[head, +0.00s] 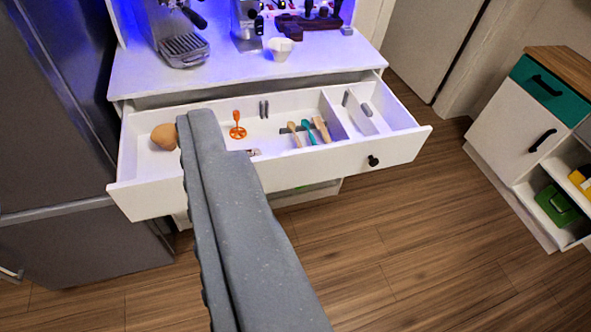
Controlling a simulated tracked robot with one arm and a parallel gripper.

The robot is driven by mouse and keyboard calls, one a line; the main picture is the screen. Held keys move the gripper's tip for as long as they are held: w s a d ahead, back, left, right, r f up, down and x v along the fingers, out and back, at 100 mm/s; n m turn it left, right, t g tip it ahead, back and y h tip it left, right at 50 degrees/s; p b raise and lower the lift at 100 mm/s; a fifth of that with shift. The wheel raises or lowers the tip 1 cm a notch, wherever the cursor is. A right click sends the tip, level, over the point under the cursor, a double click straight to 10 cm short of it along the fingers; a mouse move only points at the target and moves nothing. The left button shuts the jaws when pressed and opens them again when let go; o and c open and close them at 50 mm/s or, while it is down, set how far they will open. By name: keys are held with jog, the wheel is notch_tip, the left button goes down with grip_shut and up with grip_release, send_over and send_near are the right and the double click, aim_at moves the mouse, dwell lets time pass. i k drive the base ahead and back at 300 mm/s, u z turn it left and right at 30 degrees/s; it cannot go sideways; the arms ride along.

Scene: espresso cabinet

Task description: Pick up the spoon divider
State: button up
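The white drawer (300,178) is pulled open below the counter. Inside, small spoons with tan and teal handles (308,131) lean side by side on a dark grey strip (291,130), right of the middle. A thin white partition (333,115) stands right of them, and a shorter white divider piece (360,113) stands in the right compartment. I cannot tell which part is the spoon divider. My grey arm with my gripper (196,122) reaches over the drawer front, its far end over the left part, left of the spoons. Separate fingertips cannot be made out.
A round tan object (165,136) and an orange tool (237,126) are in the drawer's left half. Coffee machines and a white cup (281,48) stand on the counter (232,70). A grey fridge (60,120) is left, a cabinet (535,125) right. The wood floor between is clear.

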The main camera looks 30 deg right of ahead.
aim_at(361, 113)
jog(key=k, duration=1.2)
jog(key=z, duration=0.4)
jog(key=i, duration=0.3)
jog(key=z, duration=1)
jog(key=i, duration=2.6)
jog(key=u, duration=0.9)
jog(key=i, duration=0.3)
jog(key=u, duration=0.3)
jog(key=k, duration=0.45)
